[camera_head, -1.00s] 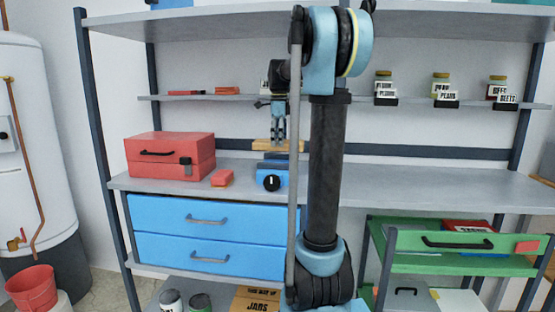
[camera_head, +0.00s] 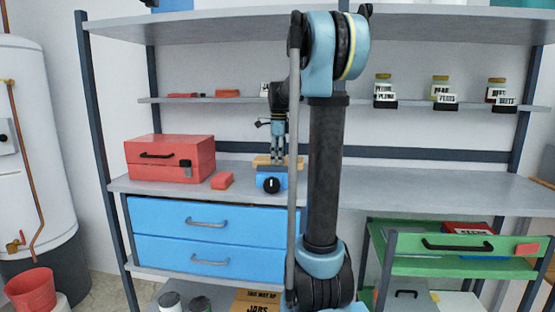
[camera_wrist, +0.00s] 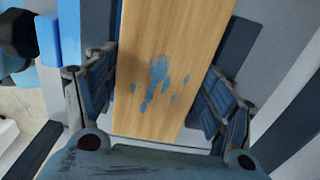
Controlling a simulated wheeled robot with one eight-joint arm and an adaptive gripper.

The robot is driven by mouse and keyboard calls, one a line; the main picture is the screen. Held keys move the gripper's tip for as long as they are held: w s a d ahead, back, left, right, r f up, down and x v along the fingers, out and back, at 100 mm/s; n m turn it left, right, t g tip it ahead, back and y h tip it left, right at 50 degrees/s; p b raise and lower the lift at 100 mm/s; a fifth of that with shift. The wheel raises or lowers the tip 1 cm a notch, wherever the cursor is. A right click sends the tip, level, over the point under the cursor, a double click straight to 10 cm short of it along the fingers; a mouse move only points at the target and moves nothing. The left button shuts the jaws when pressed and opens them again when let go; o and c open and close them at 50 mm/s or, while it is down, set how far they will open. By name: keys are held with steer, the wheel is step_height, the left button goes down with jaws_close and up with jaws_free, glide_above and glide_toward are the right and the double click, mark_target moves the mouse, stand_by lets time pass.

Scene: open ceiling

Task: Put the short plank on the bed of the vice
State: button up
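The short plank (camera_head: 262,161) is a light wooden board, level at the top of the blue vice (camera_head: 268,174) on the workbench. I cannot tell whether it touches the bed or hangs just above it. My gripper (camera_head: 278,156) points down with its fingers on the plank. In the wrist view, the plank (camera_wrist: 165,60), marked with blue paint spots, lies between the two finger pads of my gripper (camera_wrist: 160,95), which press its sides. The vice bed is hidden under the plank. A blue part of the vice (camera_wrist: 47,40) shows at the left.
A red toolbox (camera_head: 170,158) and a small red block (camera_head: 222,181) stand left of the vice. A shelf with labelled jars (camera_head: 440,88) runs behind. The bench (camera_head: 430,185) is clear to the right. Blue drawers (camera_head: 207,222) sit below.

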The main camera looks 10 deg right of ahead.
steer(key=shift+o, duration=1.3)
steer(key=shift+w, duration=0.1)
steer(key=shift+r, duration=0.15)
step_height(320, 180, up, 12)
